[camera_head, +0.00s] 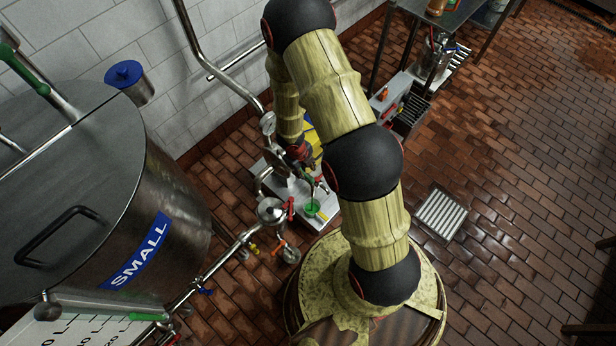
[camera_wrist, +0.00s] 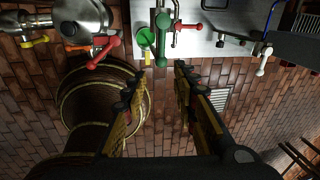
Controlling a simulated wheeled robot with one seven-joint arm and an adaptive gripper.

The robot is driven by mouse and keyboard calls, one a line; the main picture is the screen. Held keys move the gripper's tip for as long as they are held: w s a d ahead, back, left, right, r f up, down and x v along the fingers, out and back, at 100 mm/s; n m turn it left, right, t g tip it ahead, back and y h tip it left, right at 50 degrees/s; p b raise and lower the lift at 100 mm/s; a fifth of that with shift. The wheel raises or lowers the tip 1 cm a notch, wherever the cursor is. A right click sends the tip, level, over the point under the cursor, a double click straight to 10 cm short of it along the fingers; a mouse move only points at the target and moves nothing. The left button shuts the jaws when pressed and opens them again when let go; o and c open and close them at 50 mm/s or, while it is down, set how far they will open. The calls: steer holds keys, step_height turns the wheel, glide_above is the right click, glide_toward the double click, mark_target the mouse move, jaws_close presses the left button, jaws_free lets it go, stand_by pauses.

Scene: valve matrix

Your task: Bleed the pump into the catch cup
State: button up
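The pump stands on a pale metal skid (camera_head: 325,209) on the floor, with a rounded steel housing (camera_head: 270,211) at its front, also seen in the wrist view (camera_wrist: 82,18). A small green catch cup (camera_head: 312,207) sits at the skid; it shows from above in the wrist view (camera_wrist: 146,37). Beside it is a green handle (camera_wrist: 163,40), and to its right a red handle (camera_wrist: 190,27). My gripper (camera_wrist: 163,66) is open and empty. The green handle's near end appears between its fingertips in the picture; I cannot tell the depth. In the head view my gripper is partly hidden.
A red handle (camera_wrist: 103,52), a yellow handle (camera_wrist: 35,43) and a white handle (camera_wrist: 264,60) surround the work area. A large steel tank (camera_head: 150,215) marked SMALL stands left. A floor drain grate (camera_head: 441,214) lies right.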

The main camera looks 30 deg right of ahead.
mark_target(308, 178)
steer(key=shift+m, duration=0.5)
steer(key=f+b, duration=0.1)
steer(key=f, duration=0.2)
steer(key=w+d+f+b, duration=0.1)
steer(key=f+b, duration=0.1)
steer(key=f, duration=0.1)
steer(key=f+b, duration=0.1)
steer(key=f, duration=0.2)
steer(key=shift+w+d+f+b, duration=0.25)
steer(key=shift+w+d+b, duration=0.05)
steer(key=shift+b, duration=0.05)
steer(key=shift+c, duration=0.9)
jaws_close()
